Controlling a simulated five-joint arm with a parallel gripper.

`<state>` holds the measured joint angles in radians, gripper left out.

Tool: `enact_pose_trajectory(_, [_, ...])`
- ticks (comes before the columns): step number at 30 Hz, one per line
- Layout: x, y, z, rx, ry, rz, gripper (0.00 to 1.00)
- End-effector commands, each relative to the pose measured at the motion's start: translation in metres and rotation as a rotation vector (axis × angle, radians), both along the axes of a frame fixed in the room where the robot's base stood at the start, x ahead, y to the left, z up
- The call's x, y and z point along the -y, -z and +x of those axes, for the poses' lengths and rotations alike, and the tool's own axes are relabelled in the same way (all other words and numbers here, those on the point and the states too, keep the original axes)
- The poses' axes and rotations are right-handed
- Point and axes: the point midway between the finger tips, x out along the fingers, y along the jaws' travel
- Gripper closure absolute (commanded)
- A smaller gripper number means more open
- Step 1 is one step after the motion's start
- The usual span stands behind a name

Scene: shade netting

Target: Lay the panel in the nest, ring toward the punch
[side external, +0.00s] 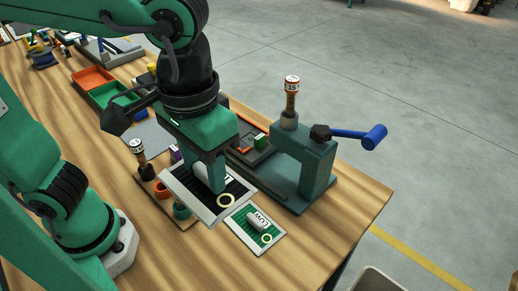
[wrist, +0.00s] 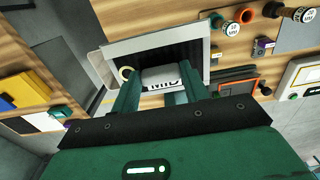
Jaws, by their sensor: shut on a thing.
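My gripper (side external: 217,186) is shut on the white block marked MID (wrist: 160,78) of a dark netting panel (side external: 182,186) with a pale frame. The panel also shows in the wrist view (wrist: 150,48). Beside the press lies a dark bed (side external: 245,157), partly hidden by my gripper; I cannot clearly make out the nest.
A green panel marked LOW (side external: 270,226), with its own ring, lies at the front, close to the held panel. A board with a stamp (side external: 137,147) and coloured rings is at left. Orange (side external: 92,78) and green (side external: 110,92) trays stand behind. The table's front right is bare.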

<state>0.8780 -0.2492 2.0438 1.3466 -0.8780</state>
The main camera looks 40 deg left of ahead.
Motion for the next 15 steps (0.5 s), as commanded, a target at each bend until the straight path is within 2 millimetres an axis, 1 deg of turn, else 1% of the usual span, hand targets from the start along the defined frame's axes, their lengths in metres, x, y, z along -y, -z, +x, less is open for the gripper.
enact_pose_trajectory(1, [0.001, -0.015, 0.001, 0.004, 0.0, -0.005, 0.78])
enact_pose_trajectory(3, [0.001, -0.034, 0.0, 0.003, 0.0, -0.004, 0.78])
enact_pose_trajectory(6, [0.001, -0.057, 0.0, 0.003, 0.0, -0.004, 0.78])
enact_pose_trajectory(11, [0.0, -0.085, 0.0, 0.001, 0.0, -0.002, 0.78])
enact_pose_trajectory(15, [0.0, -0.104, 0.0, 0.001, 0.0, -0.001, 0.78])
